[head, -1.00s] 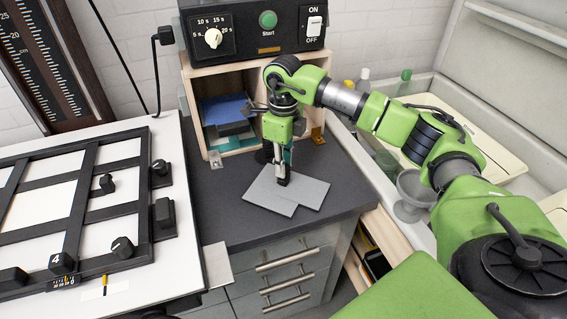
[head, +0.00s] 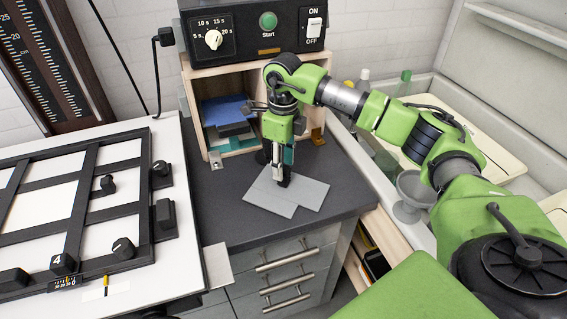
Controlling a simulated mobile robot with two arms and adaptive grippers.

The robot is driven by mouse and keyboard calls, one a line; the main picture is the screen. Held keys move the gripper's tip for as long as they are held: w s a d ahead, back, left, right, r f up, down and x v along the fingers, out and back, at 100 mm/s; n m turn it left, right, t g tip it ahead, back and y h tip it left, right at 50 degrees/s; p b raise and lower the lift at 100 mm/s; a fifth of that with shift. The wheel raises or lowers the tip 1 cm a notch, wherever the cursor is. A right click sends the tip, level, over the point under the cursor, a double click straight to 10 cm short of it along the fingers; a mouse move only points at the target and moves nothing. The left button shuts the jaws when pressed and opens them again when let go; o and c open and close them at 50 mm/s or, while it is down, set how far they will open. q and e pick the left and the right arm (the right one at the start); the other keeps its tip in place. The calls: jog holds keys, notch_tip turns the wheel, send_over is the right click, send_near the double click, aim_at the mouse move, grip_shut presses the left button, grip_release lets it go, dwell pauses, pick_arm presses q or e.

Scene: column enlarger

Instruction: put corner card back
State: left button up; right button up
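Flat grey card (head: 298,194) lies on the dark counter (head: 225,207), below the wooden cubby. Its stepped outline looks like two overlapping cards; I cannot tell for sure which is the corner card. My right gripper (head: 283,181) points down over the middle of the grey card, its fingertips at or just above the surface. The fingers show as one narrow dark shape, so whether they are open, shut or holding a card edge is unclear. They hide a small part of the card. My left gripper is not visible.
The wooden cubby (head: 251,146) behind holds blue and dark flat items (head: 226,112); the timer box (head: 252,30) sits on top. A black-framed easel (head: 72,200) lies on the white table at left. A grey funnel-like cup (head: 411,193) stands at right. Counter left of the card is clear.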

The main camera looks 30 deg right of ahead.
jog(key=shift+r+p, duration=2.3)
jog(key=shift+r, duration=1.4)
notch_tip(320, 180, up, 12)
